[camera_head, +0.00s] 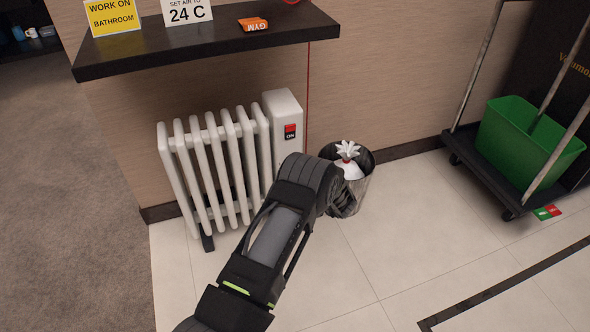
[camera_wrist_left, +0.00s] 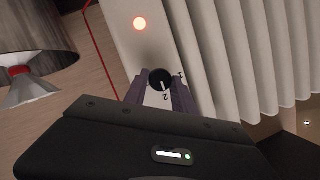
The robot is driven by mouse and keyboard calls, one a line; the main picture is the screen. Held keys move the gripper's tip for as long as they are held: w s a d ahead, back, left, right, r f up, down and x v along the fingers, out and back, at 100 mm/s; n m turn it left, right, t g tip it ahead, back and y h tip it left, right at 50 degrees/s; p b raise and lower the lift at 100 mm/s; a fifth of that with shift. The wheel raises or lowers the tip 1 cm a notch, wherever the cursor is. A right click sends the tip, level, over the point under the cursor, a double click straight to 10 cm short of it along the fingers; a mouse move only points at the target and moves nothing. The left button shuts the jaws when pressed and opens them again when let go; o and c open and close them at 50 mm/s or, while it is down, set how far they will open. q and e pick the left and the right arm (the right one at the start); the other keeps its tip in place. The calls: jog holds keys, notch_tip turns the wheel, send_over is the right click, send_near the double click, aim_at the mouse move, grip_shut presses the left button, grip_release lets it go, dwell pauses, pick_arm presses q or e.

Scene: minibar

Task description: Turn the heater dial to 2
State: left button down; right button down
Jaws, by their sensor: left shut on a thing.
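The white ribbed heater (camera_head: 215,165) stands against the wall under the shelf. Its right-end panel has a red switch (camera_head: 290,131) marked ON. My left arm reaches in front of this panel and hides the dial and my gripper's fingers in the head view. My left gripper (camera_wrist_left: 158,86) is shut on the dial, one finger on each side. My right gripper is not in view.
A dark shelf (camera_head: 200,48) with signs juts out above the heater. A bin (camera_head: 357,195) with a white bag stands just right of my arm. A cart with a green bucket (camera_head: 525,140) is at the right.

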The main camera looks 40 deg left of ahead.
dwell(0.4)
pick_arm(q)
jog(key=c, duration=1.1)
grip_release()
jog(key=shift+o, duration=0.2)
jog(key=p+v, duration=0.2)
jog(key=v, duration=0.5)
jog(key=shift+s+d+p, duration=0.2)
jog(key=shift+d+p, duration=0.15)
jog(key=shift+p, duration=0.05)
jog(key=shift+r, duration=0.1)
